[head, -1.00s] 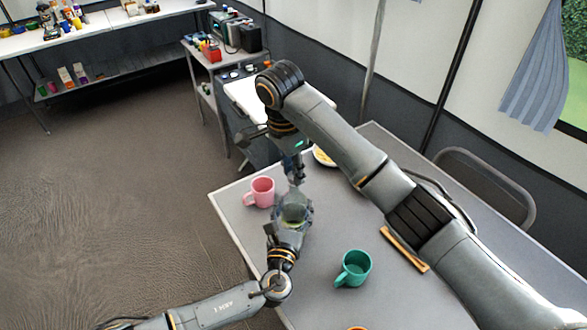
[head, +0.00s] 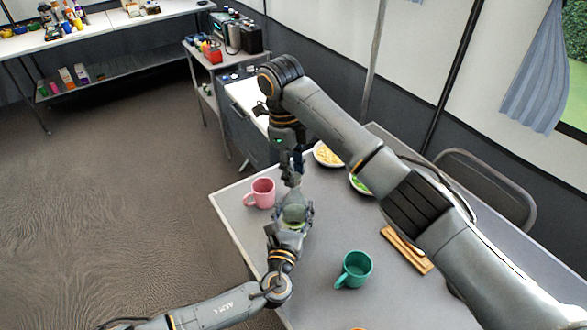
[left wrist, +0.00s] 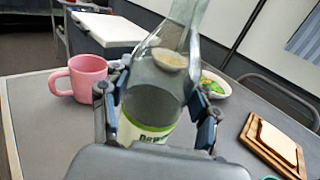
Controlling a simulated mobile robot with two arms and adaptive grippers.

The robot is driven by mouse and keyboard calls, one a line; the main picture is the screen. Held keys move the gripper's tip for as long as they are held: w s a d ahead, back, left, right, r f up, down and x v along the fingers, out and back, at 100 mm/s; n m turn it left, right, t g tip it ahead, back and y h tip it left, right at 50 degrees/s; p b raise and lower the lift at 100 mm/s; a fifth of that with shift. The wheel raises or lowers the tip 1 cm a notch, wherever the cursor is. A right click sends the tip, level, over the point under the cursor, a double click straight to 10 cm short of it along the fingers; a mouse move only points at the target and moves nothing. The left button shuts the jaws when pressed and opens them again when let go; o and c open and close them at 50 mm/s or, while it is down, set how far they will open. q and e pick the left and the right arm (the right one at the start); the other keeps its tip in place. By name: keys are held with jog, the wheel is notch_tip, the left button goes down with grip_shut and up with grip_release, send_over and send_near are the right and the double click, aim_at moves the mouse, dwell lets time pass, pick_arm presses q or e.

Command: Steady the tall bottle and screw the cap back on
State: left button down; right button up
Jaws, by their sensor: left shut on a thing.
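The tall bottle is clear glass with a white and green label. It stands upright on the table in the left wrist view (left wrist: 152,100), and its top is cut off by the frame's upper edge. In the head view the bottle (head: 293,213) is partly covered by my grippers. My left gripper (head: 291,222) is shut around its body, one finger on each side in the left wrist view (left wrist: 158,112). My right gripper (head: 292,180) points down right above the bottle's top. Its fingers are too small to tell open from shut. I cannot make out the cap.
A pink mug (head: 262,192) stands left of the bottle, a teal mug (head: 354,268) nearer the front. Two bowls of food (head: 326,155) (head: 360,184) sit behind, partly behind my right arm. A wooden board (head: 407,252) lies to the right. The grey table between is clear.

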jog(key=shift+o, duration=0.6)
jog(key=shift+r, duration=2.25)
jog(key=shift+c, duration=0.4)
